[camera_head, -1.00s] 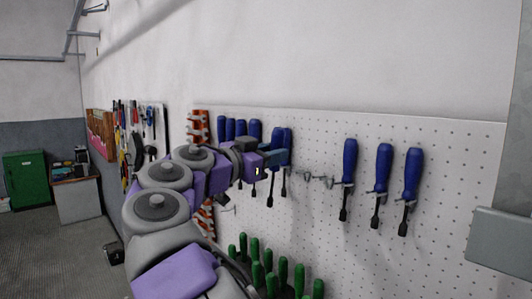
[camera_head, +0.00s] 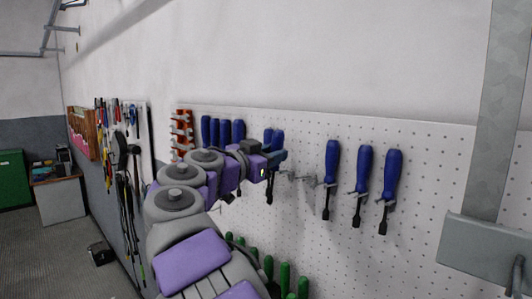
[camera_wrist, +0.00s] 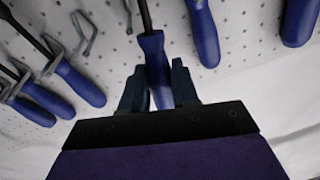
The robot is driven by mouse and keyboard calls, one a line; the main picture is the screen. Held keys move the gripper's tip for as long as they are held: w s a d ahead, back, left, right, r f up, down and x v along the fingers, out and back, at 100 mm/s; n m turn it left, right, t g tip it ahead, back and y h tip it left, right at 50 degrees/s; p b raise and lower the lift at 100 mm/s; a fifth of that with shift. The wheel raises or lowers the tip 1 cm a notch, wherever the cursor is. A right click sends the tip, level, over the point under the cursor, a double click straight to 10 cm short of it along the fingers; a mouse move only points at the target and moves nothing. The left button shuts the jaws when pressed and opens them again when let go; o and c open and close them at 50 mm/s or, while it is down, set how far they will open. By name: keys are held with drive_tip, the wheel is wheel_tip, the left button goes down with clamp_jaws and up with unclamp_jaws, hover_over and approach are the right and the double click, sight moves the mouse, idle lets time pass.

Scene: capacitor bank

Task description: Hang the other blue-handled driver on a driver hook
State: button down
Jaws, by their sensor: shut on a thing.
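A blue-handled driver (camera_wrist: 158,62) is gripped in my gripper (camera_wrist: 158,88) in the wrist view, its dark shaft running to the top edge. In the head view my gripper (camera_head: 279,158) is close to the board, with the held handle (camera_head: 279,136) partly hidden behind it. Another blue driver (camera_head: 268,136) is just left of it; it shows right of the held one in the wrist view (camera_wrist: 203,35). Empty metal hooks (camera_head: 301,178) lie right of my gripper; they appear at upper left in the wrist view (camera_wrist: 83,38). The held driver's shaft tip is out of the wrist view.
Three blue drivers (camera_head: 364,170) hang right of the empty hooks. More blue drivers (camera_head: 222,130) hang at left. Green-handled tools (camera_head: 285,275) are lower on the white pegboard (camera_head: 430,160). A grey metal fixture (camera_head: 485,250) stands out at right.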

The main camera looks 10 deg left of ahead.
sight(296, 153)
drive_tip(key=shift+w+d+r, duration=0.15)
drive_tip(key=shift+d, duration=0.15)
drive_tip(key=shift+w+d+p, duration=0.3)
drive_tip(key=shift+p, duration=0.15)
drive_tip(key=shift+w+d+f+b, duration=0.25)
drive_tip(key=shift+d+f+b, duration=0.25)
drive_tip(key=shift+b, duration=0.3)
drive_tip(key=shift+w+d+f+b, duration=0.15)
drive_tip(key=shift+w+d+b, duration=0.05)
drive_tip(key=shift+w+d, duration=0.2)
drive_tip(key=shift+w+d+f+b, duration=0.15)
drive_tip(key=shift+w+d, duration=0.1)
drive_tip(key=shift+w, duration=0.15)
drive_tip(key=shift+s+d+r, duration=0.1)
drive_tip(key=shift+d+r, duration=0.05)
drive_tip(key=shift+a, duration=0.4)
